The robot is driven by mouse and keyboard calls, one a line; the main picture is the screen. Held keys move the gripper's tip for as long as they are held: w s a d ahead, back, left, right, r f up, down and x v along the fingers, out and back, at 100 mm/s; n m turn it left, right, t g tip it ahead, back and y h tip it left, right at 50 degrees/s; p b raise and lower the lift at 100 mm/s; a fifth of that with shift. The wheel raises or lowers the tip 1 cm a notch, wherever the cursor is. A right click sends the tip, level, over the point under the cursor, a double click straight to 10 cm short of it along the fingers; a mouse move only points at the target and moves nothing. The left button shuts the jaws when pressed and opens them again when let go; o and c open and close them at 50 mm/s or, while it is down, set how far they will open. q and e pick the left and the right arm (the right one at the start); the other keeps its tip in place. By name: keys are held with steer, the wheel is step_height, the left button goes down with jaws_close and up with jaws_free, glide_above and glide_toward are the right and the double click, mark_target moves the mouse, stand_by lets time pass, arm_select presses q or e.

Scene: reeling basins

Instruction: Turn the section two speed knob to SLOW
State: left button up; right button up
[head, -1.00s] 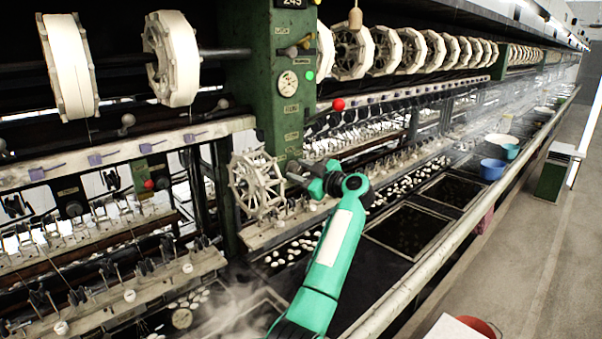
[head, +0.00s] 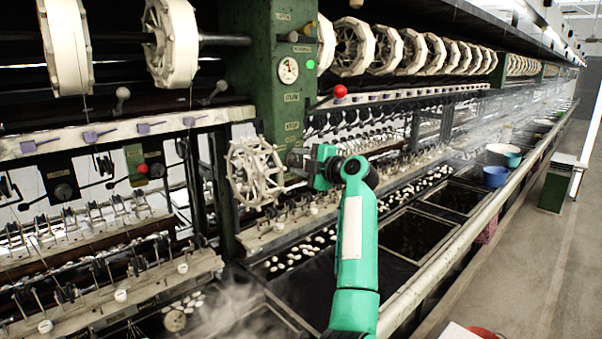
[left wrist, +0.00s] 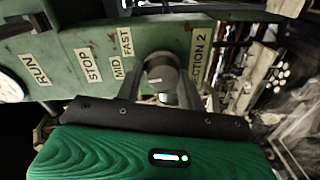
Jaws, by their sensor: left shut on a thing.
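The round grey speed knob (left wrist: 161,73) sits on the green panel beside the label ending in "ECTION 2" (left wrist: 199,55) in the left wrist view. My left gripper (left wrist: 160,84) is shut on it, one finger on each side. The MID (left wrist: 118,68) and FAST (left wrist: 126,41) labels are to the left of the knob; I see no SLOW label. I cannot tell clearly where the knob points. In the head view my left gripper (head: 300,159) reaches the green column (head: 277,85) beside the spoked wheel, and the knob is hidden there. My right gripper is not in view.
A pale spoked wheel (head: 255,172) stands just left of my gripper. STOP (left wrist: 90,64) and RUN (left wrist: 39,69) labels share the panel. A red ball (head: 340,91) sticks out above my gripper. Dark basins (head: 414,233) lie below right.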

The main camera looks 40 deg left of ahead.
arm_select(q)
steer(key=n+b, duration=0.1)
steer(key=b, duration=0.1)
steer(key=f+n+b, duration=0.1)
steer(key=n, duration=0.1)
steer(key=shift+s+f+n+b, duration=0.1)
steer(key=shift+f+n+b, duration=0.15)
steer(key=shift+n+b, duration=0.1)
steer(key=n+b, duration=0.2)
steer(key=shift+r+t+b, duration=0.1)
steer(key=shift+t+b, duration=0.2)
steer(key=shift+s+r+n+b, duration=0.1)
steer(key=shift+n+b, duration=0.4)
steer(key=shift+n, duration=0.25)
steer(key=shift+d+r, duration=0.1)
steer(key=shift+r, duration=0.05)
steer(key=shift+c, duration=0.6)
steer(key=shift+r, duration=0.25)
